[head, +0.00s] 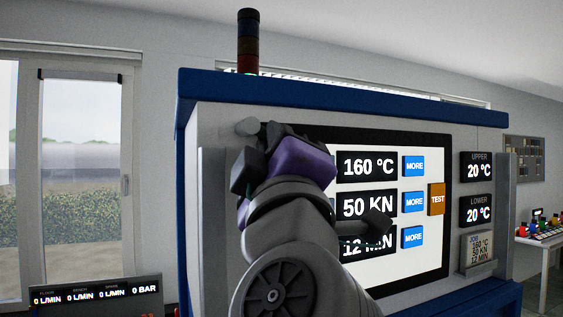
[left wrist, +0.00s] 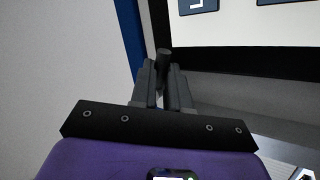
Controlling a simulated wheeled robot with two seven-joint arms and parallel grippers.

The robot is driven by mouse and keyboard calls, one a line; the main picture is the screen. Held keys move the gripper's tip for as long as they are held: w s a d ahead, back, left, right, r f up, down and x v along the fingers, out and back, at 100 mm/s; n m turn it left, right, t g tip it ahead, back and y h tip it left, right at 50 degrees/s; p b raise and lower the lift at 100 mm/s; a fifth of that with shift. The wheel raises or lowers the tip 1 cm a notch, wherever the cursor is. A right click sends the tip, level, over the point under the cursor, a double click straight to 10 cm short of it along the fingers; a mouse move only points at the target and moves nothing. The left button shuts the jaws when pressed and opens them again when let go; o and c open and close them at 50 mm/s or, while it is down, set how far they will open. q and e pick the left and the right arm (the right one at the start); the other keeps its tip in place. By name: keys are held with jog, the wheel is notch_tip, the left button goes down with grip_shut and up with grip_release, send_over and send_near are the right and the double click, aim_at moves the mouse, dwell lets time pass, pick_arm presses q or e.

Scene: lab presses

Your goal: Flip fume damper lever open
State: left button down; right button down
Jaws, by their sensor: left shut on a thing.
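My left gripper (head: 266,132), with a purple body, reaches up to the upper left of the press front in the head view. A short grey rounded bar end (head: 247,126), which looks like the damper lever, sticks out left of its fingers. In the left wrist view the two grey fingers (left wrist: 163,80) are shut on a dark lever (left wrist: 163,56), whose end shows between and beyond the tips. The lever's base and pivot are hidden by the gripper and arm. My right gripper is not in view.
The press has a blue top edge (head: 330,97) and a large screen (head: 400,266) right behind my arm. A signal tower (head: 248,45) stands on top. Small displays (head: 478,167) are at the right. A gas-flow panel (head: 95,297) is low at the left.

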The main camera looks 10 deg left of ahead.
pick_arm(q)
jog(key=shift+w+d+r+n+g+y, duration=0.1)
jog(key=shift+d+n+g+y, duration=0.1)
jog(key=shift+n+y, duration=0.7)
jog(key=shift+w+d+r+n+g+y, duration=0.15)
jog(key=shift+n+y, duration=0.45)
jog(key=shift+n, duration=0.6)
jog(key=shift+s+a+n, duration=0.1)
jog(key=shift+n, duration=0.2)
jog(key=c, duration=1.4)
grip_release()
jog(key=shift+s, duration=0.1)
jog(key=b+v, duration=0.3)
jog(key=v, duration=0.4)
jog(key=shift+s+b, duration=0.2)
jog(key=shift+b, duration=0.1)
jog(key=shift+f, duration=0.1)
